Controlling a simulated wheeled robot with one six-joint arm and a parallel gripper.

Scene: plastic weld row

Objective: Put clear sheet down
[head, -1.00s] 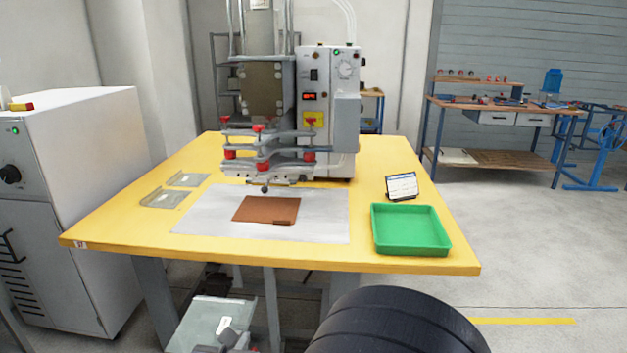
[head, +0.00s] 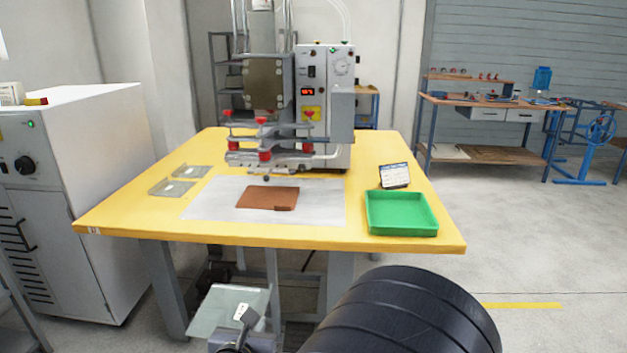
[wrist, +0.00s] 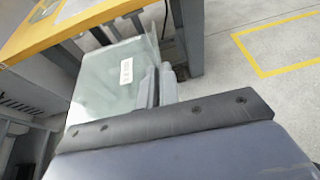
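A clear, slightly greenish sheet (head: 212,314) with a small white label is held low in front of the yellow table, below its top. In the wrist view the sheet (wrist: 100,88) extends left and away from my gripper (wrist: 158,82), whose two fingers are close together at its edge. My gripper (head: 242,338) is shut on the sheet; the exact contact is partly hidden. On the yellow table (head: 300,238), a brown piece (head: 265,197) lies on a pale mat (head: 325,207) in front of the welding press (head: 325,110).
A green tray (head: 400,230) and a small display card (head: 394,176) are at the table's right. A white cabinet (head: 90,150) stands left of the table. The floor at right is open.

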